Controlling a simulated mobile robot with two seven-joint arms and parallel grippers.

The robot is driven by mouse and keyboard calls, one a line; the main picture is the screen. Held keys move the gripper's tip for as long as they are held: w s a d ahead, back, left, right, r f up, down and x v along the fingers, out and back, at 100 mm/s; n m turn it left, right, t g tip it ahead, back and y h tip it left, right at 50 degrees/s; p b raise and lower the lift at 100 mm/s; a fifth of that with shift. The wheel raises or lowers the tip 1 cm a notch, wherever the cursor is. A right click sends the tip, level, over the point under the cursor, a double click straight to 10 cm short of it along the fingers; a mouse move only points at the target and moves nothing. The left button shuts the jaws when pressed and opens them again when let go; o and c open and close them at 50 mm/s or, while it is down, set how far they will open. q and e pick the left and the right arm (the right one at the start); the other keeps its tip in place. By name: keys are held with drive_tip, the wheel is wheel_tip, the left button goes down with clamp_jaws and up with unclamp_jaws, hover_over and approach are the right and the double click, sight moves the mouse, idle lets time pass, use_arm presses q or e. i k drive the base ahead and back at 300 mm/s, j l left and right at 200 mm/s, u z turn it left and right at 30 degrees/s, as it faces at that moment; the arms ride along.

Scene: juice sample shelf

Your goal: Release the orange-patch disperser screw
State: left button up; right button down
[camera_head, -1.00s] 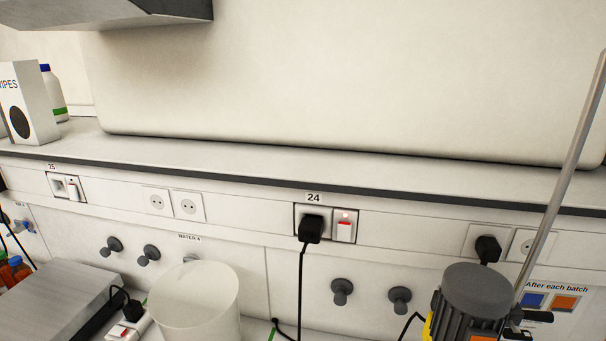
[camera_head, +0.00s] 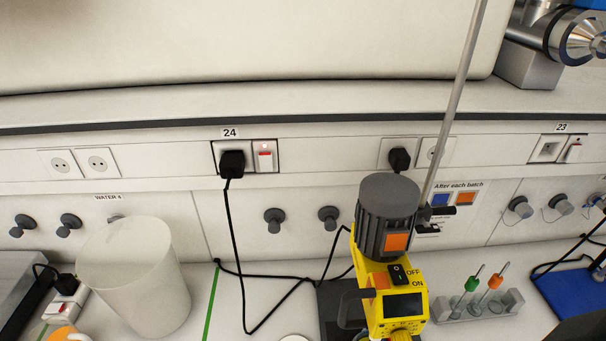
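The disperser (camera_head: 392,270) stands at the lower middle right, with a dark grey ribbed motor on top and a yellow body with an OFF/ON switch (camera_head: 399,275). An orange patch (camera_head: 397,242) is on its motor. A metal rod (camera_head: 455,95) rises behind it, and a dark clamp knob (camera_head: 441,210) sits on the rod beside the motor. The disperser's lower part is cut off by the picture's bottom edge. I cannot tell which part is the screw named in the task. Neither of my grippers shows.
A white bucket (camera_head: 140,275) stands at the left near a power strip (camera_head: 66,303). A rack (camera_head: 480,308) with green-handled and orange-handled tools is right of the disperser. A blue device (camera_head: 580,300) is farther right. Black cables lie on the bench between bucket and disperser.

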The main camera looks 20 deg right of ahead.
sight(425, 227)
drive_tip(key=z, duration=1.3)
